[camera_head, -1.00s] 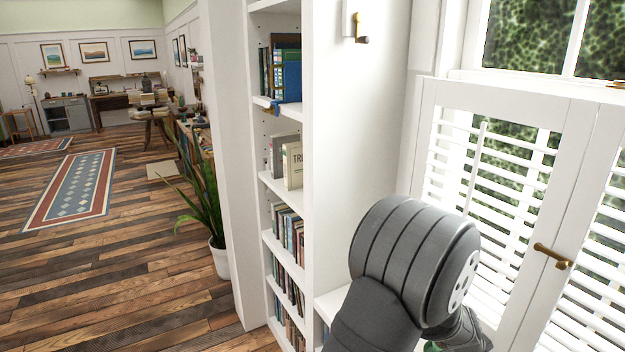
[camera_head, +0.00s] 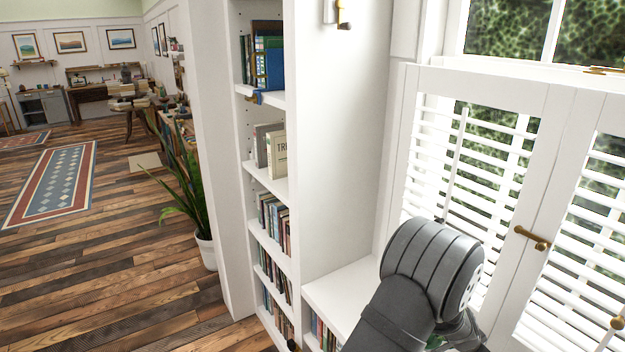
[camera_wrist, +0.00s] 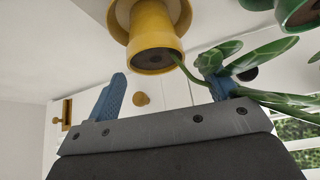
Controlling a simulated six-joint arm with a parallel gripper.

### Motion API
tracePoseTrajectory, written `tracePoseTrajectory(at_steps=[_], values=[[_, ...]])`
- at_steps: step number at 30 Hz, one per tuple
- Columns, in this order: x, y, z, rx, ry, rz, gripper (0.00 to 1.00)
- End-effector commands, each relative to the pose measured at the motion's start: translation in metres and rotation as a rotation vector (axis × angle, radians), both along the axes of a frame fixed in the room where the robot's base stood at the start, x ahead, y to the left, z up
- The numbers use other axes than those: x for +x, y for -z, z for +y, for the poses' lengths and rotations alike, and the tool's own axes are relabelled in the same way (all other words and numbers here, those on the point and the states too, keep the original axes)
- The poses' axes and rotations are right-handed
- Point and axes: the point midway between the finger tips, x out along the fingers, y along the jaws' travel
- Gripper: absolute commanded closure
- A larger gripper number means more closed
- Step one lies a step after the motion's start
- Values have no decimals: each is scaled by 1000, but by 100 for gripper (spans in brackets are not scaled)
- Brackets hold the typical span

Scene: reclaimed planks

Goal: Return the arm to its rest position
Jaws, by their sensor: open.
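My grey arm (camera_head: 432,270) rises at the lower right of the head view, in front of the shuttered window. My gripper does not show there; it is hidden behind the arm or out of frame. In the wrist view my gripper (camera_wrist: 163,72) has two blue fingers spread well apart, with nothing between them that I can see held. A yellow pot (camera_wrist: 153,52) is beyond the fingers at top centre. Green leaves (camera_wrist: 250,58) lie behind and beside the right finger; whether they touch it I cannot tell.
The shuttered window (camera_head: 470,180) is close on the right. A green pot (camera_wrist: 298,14) shows at the wrist view's upper right. A potted plant (camera_head: 190,200) and open wooden floor lie left.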

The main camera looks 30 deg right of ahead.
Motion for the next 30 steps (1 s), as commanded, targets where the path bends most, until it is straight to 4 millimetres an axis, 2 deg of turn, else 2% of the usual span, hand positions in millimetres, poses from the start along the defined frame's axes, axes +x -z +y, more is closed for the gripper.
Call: tracePoseTrajectory(at_steps=[6,12,30], values=[[0,-39,0,-2,1,0,20],[0,-59,1,0,0,0,20],[0,-65,1,1,0,1,21]])
